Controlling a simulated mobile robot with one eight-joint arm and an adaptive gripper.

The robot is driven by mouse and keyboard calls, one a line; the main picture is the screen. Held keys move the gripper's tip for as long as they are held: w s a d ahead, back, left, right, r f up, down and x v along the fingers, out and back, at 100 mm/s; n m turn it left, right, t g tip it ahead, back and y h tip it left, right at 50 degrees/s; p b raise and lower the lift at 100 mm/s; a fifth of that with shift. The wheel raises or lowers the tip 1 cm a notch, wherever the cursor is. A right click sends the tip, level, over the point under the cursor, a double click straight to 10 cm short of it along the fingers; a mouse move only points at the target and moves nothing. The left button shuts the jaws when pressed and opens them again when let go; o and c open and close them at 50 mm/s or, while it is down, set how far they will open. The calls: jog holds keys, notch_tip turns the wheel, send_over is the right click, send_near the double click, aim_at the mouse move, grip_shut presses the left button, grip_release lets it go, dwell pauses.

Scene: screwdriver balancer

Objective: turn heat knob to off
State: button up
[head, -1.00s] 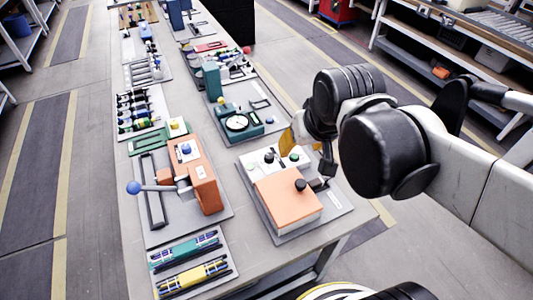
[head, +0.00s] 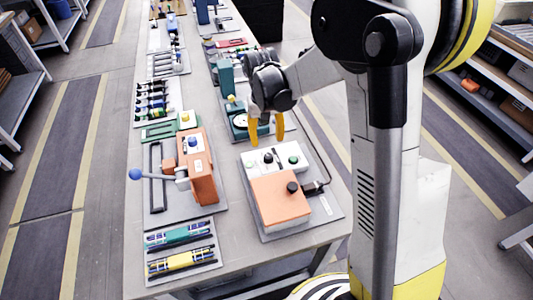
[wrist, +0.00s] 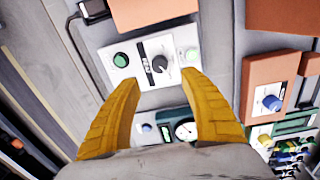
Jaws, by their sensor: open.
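A white control panel (head: 280,166) sits at the far side of the orange box (head: 280,205). The knob's label is too small to read. My gripper (head: 266,140) points down just beyond the panel, its yellow fingers spread and empty. In the wrist view my gripper (wrist: 160,80) has a fingertip toward each side of the knob, apparently apart from it.
A green dial device (head: 239,124) is beyond the panel. An orange press with a blue-ball lever (head: 135,174) stands to the left.

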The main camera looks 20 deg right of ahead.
aim_at(268, 155)
jog(key=f+b, duration=0.1)
jog(key=f, duration=0.3)
jog(key=f+b, duration=0.1)
jog(key=f, duration=0.4)
jog(key=shift+d+b, duration=0.2)
jog(key=shift+b, duration=0.2)
grip_shut()
